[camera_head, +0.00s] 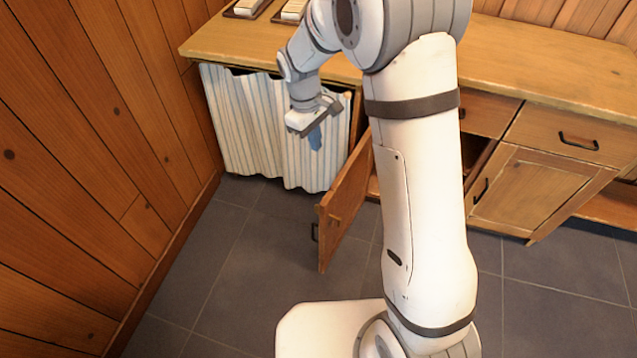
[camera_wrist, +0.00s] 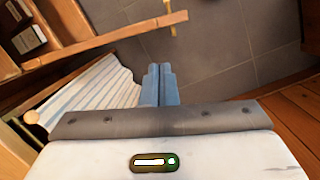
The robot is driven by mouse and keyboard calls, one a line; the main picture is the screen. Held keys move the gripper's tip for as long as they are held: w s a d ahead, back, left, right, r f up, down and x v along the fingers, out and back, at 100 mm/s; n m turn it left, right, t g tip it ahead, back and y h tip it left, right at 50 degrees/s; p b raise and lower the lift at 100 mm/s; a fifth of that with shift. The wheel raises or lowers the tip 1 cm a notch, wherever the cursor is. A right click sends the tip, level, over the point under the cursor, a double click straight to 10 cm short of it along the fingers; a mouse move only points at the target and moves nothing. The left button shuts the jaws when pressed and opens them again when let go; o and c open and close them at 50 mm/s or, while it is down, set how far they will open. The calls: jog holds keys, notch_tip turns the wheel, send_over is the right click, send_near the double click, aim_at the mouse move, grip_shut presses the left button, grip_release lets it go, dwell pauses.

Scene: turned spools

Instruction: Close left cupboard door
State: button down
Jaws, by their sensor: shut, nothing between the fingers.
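The left cupboard door (camera_head: 345,203) is wooden and stands open, swung out from the cabinet over the floor. Its dark handle (camera_head: 315,232) shows on its left face. My gripper (camera_head: 316,140) is shut and empty, pointing down in front of the striped curtain, to the left of the door and apart from it. In the wrist view the shut fingers (camera_wrist: 160,72) point toward the floor, and a wooden bar that looks like the door's top edge (camera_wrist: 125,32) lies beyond them. My arm hides part of the cupboard opening.
A striped curtain (camera_head: 235,120) hangs under the wooden counter (camera_head: 215,45) on the left. A right cupboard door (camera_head: 530,190) and a drawer (camera_head: 560,135) are to the right. A wooden wall (camera_head: 90,150) bounds the left. The grey tiled floor (camera_head: 245,270) before the curtain is clear.

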jog(key=w+a+f+n+b, duration=0.15)
jog(key=a+f, duration=0.25)
jog(key=f, duration=0.4)
jog(key=s+d+f+b, duration=0.1)
jog(key=d+f, duration=0.4)
jog(key=f, duration=0.5)
jog(key=shift+s+d+f+h+b, duration=0.15)
jog(key=shift+s+d+h+b, duration=0.2)
jog(key=shift+s, duration=0.5)
jog(key=shift+n, duration=0.25)
